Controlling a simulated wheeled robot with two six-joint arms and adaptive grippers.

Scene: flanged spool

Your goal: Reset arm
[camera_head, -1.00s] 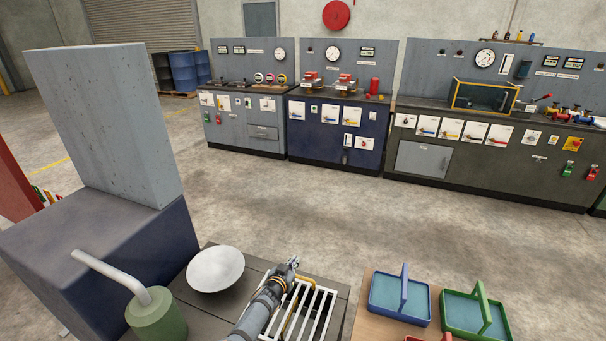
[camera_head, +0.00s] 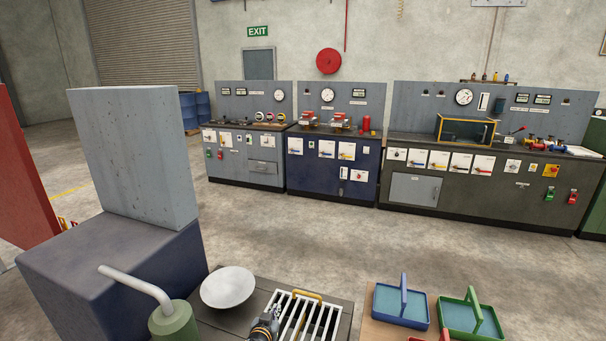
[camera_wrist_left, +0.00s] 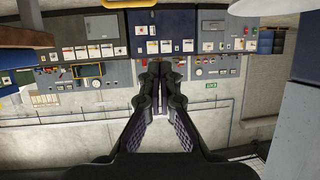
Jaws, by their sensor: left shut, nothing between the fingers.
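My left gripper (camera_head: 266,324) is at the bottom edge of the head view, in front of the white slatted rack (camera_head: 305,316). In the left wrist view the left gripper (camera_wrist_left: 161,72) has its two fingers close together with nothing between them. That view shows the room upside down, with the far machine benches past the fingertips. My right gripper is not in view.
A white bowl (camera_head: 228,287) and a green canister with a pale bent pipe (camera_head: 174,321) stand left of the rack. A blue block with a grey panel (camera_head: 135,160) rises behind. Blue (camera_head: 401,303) and green (camera_head: 470,316) trays sit right. Open floor lies beyond.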

